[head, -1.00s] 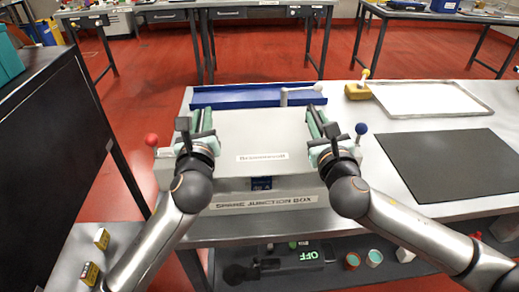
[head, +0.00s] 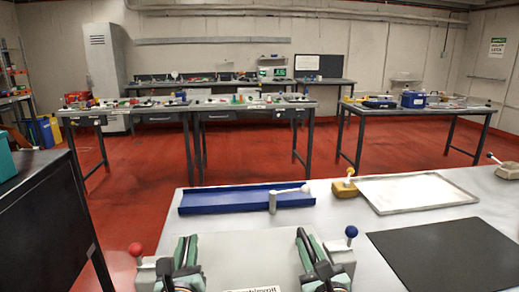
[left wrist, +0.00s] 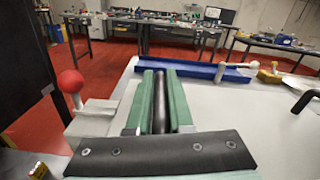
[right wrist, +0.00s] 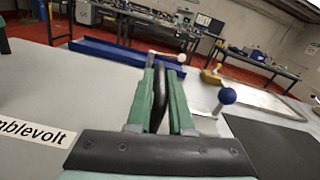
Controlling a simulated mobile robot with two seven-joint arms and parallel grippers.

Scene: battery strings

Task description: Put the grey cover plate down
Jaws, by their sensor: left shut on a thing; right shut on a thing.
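The grey cover plate (head: 240,250) lies between my two grippers at the bottom of the head view. Its label is cut off there; part of it shows in the right wrist view, on the plate (right wrist: 85,100). My left gripper (head: 188,242) is shut on a dark handle (left wrist: 162,110) at the plate's left side. My right gripper (head: 303,236) is shut on a dark handle (right wrist: 158,100) at its right side. The plate's near edge and what lies under it are out of view, so I cannot tell whether it rests on anything.
A blue tray (head: 230,198) with a grey lever (head: 273,203) lies beyond the plate. A red knob (head: 136,249) and a blue knob (head: 351,231) flank it. On the right are a yellow block (head: 345,188), a pale tray (head: 385,207) and a black mat (head: 445,252).

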